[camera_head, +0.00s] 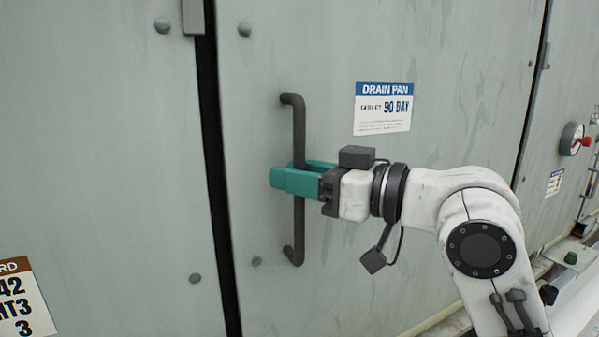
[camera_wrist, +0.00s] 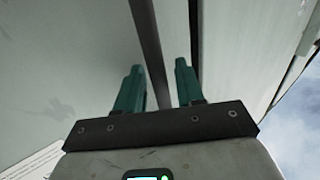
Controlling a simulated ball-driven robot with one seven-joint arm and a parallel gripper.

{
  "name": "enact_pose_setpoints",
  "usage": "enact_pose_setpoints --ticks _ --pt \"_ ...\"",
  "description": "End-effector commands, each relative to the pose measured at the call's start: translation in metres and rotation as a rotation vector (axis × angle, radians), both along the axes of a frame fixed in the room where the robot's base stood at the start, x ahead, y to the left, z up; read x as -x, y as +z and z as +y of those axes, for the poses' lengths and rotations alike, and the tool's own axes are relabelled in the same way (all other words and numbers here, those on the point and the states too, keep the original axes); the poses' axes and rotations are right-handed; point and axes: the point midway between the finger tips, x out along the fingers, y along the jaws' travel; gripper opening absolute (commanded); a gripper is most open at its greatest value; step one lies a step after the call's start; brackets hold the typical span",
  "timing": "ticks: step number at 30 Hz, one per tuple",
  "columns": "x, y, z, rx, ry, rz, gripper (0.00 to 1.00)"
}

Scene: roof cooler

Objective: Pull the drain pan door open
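The drain pan door (camera_head: 450,60) is a pale grey-green metal panel with a blue and white "DRAIN PAN" label (camera_head: 383,108). It looks closed, or nearly so. Its dark upright bar handle (camera_head: 299,125) is near the door's left edge. My gripper (camera_head: 288,175) reaches in from the right, with its teal fingers on either side of the handle at about mid-height. In the wrist view the handle (camera_wrist: 148,35) passes between the two fingers (camera_wrist: 158,72), with a gap seen on each side. The fingers are open around it, not clamped.
A dark vertical gap (camera_head: 212,150) separates the door from the left panel (camera_head: 100,150). A red-handled switch (camera_head: 576,140) is on the panel at far right. Pipes and a ledge run along the lower right. Sky shows at right in the wrist view.

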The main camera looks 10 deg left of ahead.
Motion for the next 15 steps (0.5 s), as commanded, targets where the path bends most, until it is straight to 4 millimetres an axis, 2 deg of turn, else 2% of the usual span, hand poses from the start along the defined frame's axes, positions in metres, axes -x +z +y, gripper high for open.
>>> enact_pose_setpoints --ticks 4,15 --pt "0.0001 0.0000 -0.0002 0.000 0.000 0.000 0.36" --pt "0.0002 0.0000 -0.0004 0.000 0.000 0.000 0.00"
